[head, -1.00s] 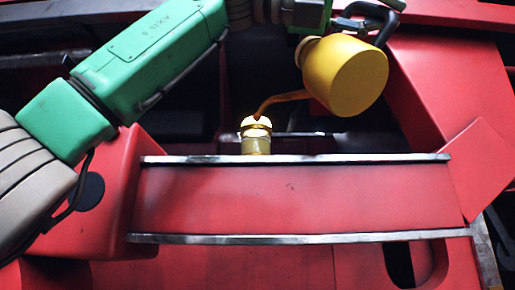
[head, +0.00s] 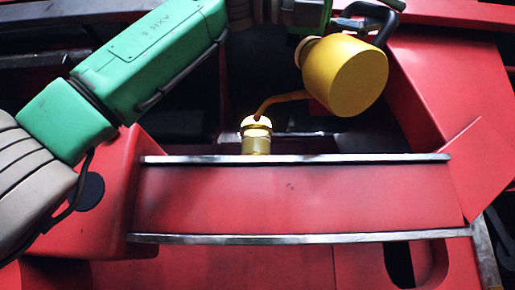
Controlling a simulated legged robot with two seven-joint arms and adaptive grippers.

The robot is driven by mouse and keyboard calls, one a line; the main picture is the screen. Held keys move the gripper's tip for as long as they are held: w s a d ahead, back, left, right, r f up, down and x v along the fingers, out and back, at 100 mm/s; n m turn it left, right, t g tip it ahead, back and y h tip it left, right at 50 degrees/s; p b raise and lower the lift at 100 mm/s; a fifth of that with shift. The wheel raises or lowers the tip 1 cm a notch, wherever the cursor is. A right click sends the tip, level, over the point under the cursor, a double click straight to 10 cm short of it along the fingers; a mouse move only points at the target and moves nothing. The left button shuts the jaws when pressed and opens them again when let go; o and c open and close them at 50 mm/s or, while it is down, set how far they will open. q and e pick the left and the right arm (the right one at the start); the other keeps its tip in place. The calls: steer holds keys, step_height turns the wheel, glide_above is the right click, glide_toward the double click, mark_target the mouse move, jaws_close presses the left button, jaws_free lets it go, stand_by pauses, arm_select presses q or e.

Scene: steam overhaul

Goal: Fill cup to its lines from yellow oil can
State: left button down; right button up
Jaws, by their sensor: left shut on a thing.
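The yellow oil can (head: 345,77) is held tilted in the upper right part of the head view. Its thin spout points down to the left, and the tip meets the top of the cup (head: 256,142) in the picture. The cup is small and brass-coloured, upright behind the red beam; its lower part is hidden and I cannot make out its lines. My left gripper (head: 368,22) is shut on the oil can at its dark handle, at the top of the view. My right gripper is not in view.
A red beam (head: 290,197) with bright metal edges crosses in front of the cup. A red block (head: 115,190) stands at the left, and sloping red plates (head: 462,165) stand at the right. Dark space lies behind the cup.

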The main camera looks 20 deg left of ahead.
arm_select(q)
steer(key=shift+f, duration=0.1)
step_height(320, 180, down, 11)
steer(key=w+a+m+t+y, duration=0.1)
steer(key=m+y, duration=0.2)
steer(key=y, duration=0.2)
steer(key=shift+a+t, duration=0.2)
steer(key=shift+t, duration=0.1)
steer(key=shift+w, duration=0.1)
steer(key=s+a+r, duration=0.3)
steer(key=s+a, duration=0.4)
steer(key=shift+s, duration=0.25)
steer(key=shift+w, duration=0.15)
stand_by(0.3)
